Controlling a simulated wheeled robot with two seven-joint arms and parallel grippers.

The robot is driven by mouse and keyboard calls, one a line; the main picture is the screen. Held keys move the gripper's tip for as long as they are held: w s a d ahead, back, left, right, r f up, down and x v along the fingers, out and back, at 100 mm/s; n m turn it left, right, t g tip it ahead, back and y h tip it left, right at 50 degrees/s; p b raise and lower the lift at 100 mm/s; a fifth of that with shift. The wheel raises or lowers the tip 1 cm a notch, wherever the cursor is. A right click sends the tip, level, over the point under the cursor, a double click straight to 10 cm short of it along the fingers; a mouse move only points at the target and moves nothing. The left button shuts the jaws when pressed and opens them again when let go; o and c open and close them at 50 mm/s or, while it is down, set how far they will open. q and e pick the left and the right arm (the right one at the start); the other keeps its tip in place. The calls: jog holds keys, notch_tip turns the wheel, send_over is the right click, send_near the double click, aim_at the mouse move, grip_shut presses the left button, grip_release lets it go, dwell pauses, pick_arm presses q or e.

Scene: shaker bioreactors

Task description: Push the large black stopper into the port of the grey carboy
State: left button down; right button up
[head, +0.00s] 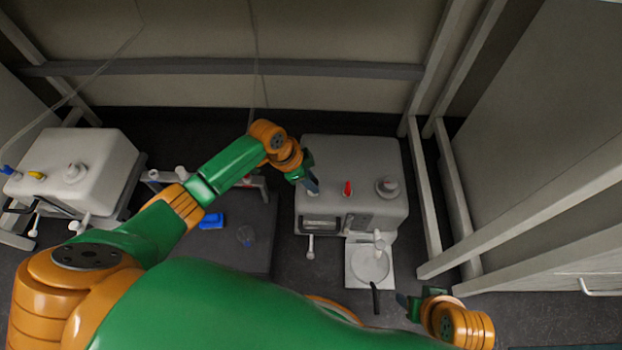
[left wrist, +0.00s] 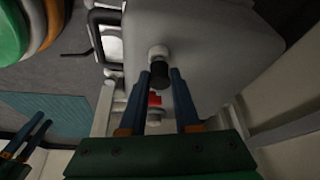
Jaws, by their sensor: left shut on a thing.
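The grey carboy (head: 370,155) is a boxy grey-white vessel right of centre in the head view; its top also fills much of the left wrist view (left wrist: 225,50). My left gripper (head: 312,187) is over the left part of its top. In the left wrist view, its blue fingers (left wrist: 165,80) are shut on the large black stopper (left wrist: 160,77). The stopper is right at a pale round port (left wrist: 158,52); I cannot tell how deep it sits. In the head view the stopper is hidden by the gripper. My right gripper (head: 407,302) is low on the right, empty, its fingers apart.
A red plug (head: 347,188) and a round pale cap (head: 387,186) stand on the carboy's top. A white round-topped unit (head: 370,264) stands in front. Another pale vessel (head: 100,150) stands at the left. Frame posts (head: 430,210) flank the carboy's right side.

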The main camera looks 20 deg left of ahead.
pick_arm(q)
jog(key=shift+f+b, duration=0.3)
jog(key=shift+f, duration=0.25)
dwell(0.4)
jog(key=c, duration=0.5)
grip_release()
jog(key=shift+c, duration=0.2)
